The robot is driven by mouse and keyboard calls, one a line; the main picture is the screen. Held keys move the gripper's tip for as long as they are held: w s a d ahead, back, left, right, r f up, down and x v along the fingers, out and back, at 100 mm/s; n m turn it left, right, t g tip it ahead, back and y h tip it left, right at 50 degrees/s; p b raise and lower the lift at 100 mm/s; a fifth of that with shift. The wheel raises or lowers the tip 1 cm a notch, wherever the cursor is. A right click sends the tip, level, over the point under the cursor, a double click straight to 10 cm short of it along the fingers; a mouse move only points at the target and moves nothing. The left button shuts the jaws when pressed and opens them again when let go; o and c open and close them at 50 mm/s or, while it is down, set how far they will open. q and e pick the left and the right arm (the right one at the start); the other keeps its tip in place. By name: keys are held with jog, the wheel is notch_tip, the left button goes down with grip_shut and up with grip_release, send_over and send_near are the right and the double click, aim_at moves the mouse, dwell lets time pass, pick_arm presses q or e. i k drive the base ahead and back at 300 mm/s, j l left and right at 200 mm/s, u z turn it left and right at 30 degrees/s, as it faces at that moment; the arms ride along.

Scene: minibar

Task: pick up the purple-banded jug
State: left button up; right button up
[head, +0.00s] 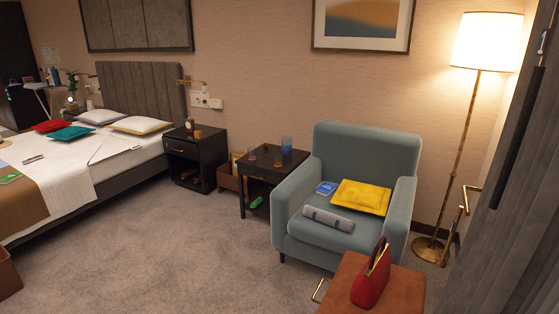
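I cannot make out a jug with a purple band in the head view. A small blue vessel (287,145) stands upright at the back of the dark side table (258,173), left of the armchair. It is too small to tell whether it is a jug or has a purple band. Two small reddish vessels stand near it, one at the left (252,156) and one in front (278,161). Neither of my grippers is in view.
A blue-grey armchair (343,242) holds a yellow cushion, a blue book and a grey roll. A red handbag (372,279) stands on a brown surface in front. A bed and a black nightstand (205,153) are at left. Carpet (175,255) is clear in the middle.

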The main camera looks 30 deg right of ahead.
aim_at(286, 148)
jog(key=i+u, duration=0.3)
jog(key=i, duration=0.75)
jog(key=i+l+z, duration=0.2)
jog(key=i, duration=0.4)
jog(key=i+j+z, duration=0.15)
jog(key=i, duration=0.45)
jog(key=i+z, duration=0.2)
jog(key=i, duration=0.4)
jog(key=i+j+z, duration=0.2)
jog(key=i, duration=0.35)
jog(key=i+z, duration=0.1)
jog(key=i, duration=0.8)
jog(key=i+j+z, duration=0.15)
jog(key=i, duration=0.75)
jog(key=i+z, duration=0.35)
jog(key=i+j+z, duration=0.2)
jog(key=i+z, duration=0.2)
jog(key=i+j+z, duration=0.35)
jog(key=l, duration=0.1)
